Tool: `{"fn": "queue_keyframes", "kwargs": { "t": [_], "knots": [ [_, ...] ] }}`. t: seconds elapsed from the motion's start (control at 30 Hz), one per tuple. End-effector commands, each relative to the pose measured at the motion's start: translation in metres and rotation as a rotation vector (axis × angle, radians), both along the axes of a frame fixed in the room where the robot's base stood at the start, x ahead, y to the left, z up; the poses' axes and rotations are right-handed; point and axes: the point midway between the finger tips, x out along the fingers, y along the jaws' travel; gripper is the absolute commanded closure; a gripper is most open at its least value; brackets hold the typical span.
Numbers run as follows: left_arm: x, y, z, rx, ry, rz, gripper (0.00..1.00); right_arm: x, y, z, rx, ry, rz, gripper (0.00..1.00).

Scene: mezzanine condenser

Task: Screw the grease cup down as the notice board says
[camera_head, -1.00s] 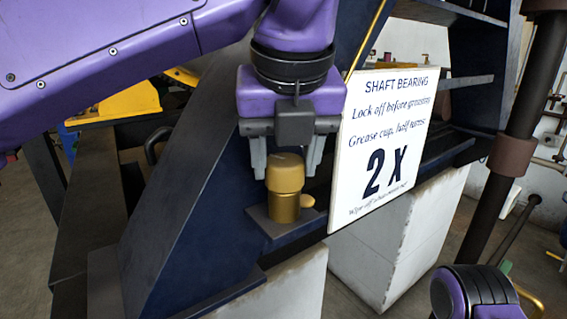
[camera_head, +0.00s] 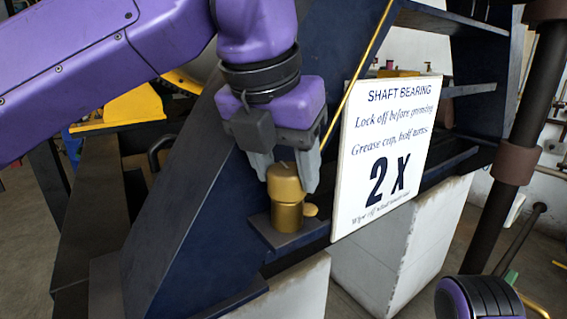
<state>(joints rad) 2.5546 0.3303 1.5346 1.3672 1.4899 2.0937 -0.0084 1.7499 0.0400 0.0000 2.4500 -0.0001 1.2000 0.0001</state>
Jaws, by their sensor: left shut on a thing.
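The grease cup (camera_head: 285,187) is a brass-coloured cylinder with a wider cap. It stands upright on a small dark ledge (camera_head: 262,228) of the blue frame, with a small brass knob low on its right side. My left gripper (camera_head: 286,176) reaches down from above and is shut on the cap, one finger on each side. The fingers hide part of the cap's upper sides. The white notice board (camera_head: 380,160) to the right reads "SHAFT BEARING", "Lock off before greasing", "Grease cup, half turns: 2 X", and a small wipe-off line. My right gripper is not in view.
The slanted blue frame (camera_head: 185,210) rises close behind and left of the cup. A thin yellow rod (camera_head: 358,75) runs beside the board. Pale plinths (camera_head: 390,240) stand below. A dark vertical pipe (camera_head: 510,150) with a brown collar stands at the right.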

Motion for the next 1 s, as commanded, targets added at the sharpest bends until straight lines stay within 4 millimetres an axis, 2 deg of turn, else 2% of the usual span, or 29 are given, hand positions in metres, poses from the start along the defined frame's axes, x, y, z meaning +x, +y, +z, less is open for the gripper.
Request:
{"fn": "queue_keyframes", "kwargs": {
  "t": [0.4, 0.43, 0.5, 1.0],
  "knots": [
    [-0.001, -0.0004, -0.0014, 0.001, 0.005, -0.006, 0.78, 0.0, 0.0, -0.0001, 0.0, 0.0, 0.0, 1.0],
    [-0.001, -0.0004, -0.0014, 0.001, 0.005, -0.006, 0.44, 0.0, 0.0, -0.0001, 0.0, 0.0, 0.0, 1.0],
    [-0.0008, -0.0003, -0.0012, 0.001, 0.005, -0.006, 0.23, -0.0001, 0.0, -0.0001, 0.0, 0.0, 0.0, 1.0],
    [0.001, 0.0016, 0.0004, -0.001, -0.002, 0.001, 0.23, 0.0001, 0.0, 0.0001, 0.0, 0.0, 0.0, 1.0]
  ]
}}
